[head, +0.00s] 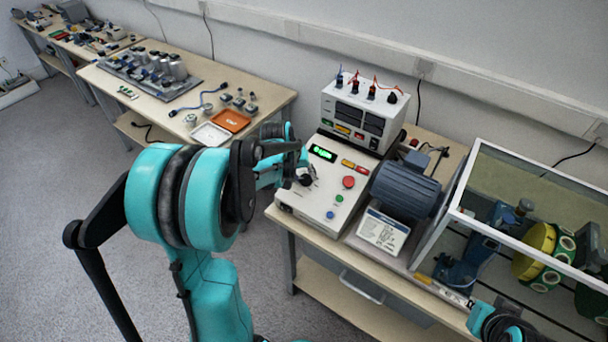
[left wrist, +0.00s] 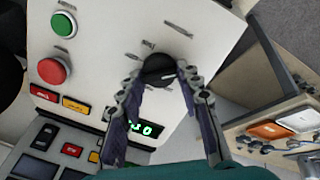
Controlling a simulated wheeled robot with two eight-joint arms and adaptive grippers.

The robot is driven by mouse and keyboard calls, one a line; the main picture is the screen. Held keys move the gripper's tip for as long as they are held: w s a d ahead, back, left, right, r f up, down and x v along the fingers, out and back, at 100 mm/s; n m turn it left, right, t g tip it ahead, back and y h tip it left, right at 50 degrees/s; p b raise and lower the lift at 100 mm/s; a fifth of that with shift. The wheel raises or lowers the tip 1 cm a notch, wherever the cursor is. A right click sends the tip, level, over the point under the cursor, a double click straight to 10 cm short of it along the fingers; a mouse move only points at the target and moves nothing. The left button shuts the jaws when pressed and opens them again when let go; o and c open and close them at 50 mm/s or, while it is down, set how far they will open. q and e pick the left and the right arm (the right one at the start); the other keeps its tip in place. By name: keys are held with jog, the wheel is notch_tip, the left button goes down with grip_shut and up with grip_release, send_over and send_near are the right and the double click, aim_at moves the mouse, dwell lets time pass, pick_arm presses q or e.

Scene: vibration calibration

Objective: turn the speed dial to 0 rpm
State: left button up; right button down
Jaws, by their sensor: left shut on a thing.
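The speed dial (left wrist: 158,68) is a round black knob with a pale pointer line, on the light sloping panel of the control box (head: 318,205). My left gripper (left wrist: 161,78) has one finger on each side of the dial and is shut on it.
A red button (head: 348,182), a green button (head: 339,198) and a blue button (head: 330,215) are right of the dial. A power unit (head: 362,110) with cables stands behind. A blue-grey motor (head: 405,188) and a clear-sided enclosure (head: 470,170) are to the right.

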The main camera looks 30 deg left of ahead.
pick_arm(q)
jog(key=shift+n, duration=0.6)
jog(key=o, duration=1.1)
jog(key=shift+o, duration=0.2)
jog(key=shift+r, duration=0.1)
jog(key=v, duration=1.1)
jog(key=shift+s+r, duration=0.2)
jog(key=shift+r, duration=0.15)
